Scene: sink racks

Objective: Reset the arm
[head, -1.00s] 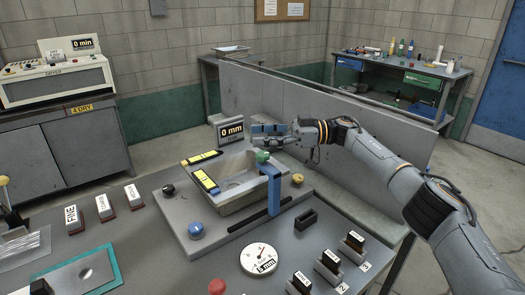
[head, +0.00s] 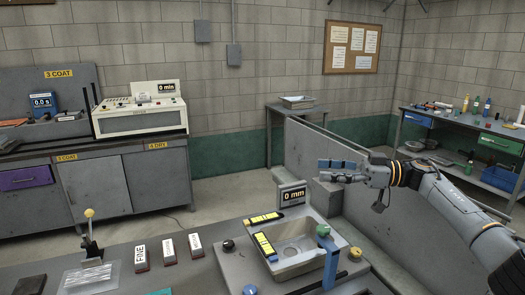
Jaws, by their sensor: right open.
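My right arm comes in from the right in the head view. Its gripper (head: 326,170) is open, with blue pads on its fingers, and appears empty. It is held in the air in front of the grey partition, above and to the right of the small "0 mm" display (head: 293,195). The sink-like grey basin (head: 325,262) with yellow-marked bars lies below it, apart from the gripper. My left gripper is not in view.
Labelled blocks, including one marked FINE (head: 141,258), and a lever press (head: 91,240) stand on the bench at left. A white "0 min" machine (head: 140,115) sits on the back cabinet. A grey partition (head: 300,150) runs behind the gripper.

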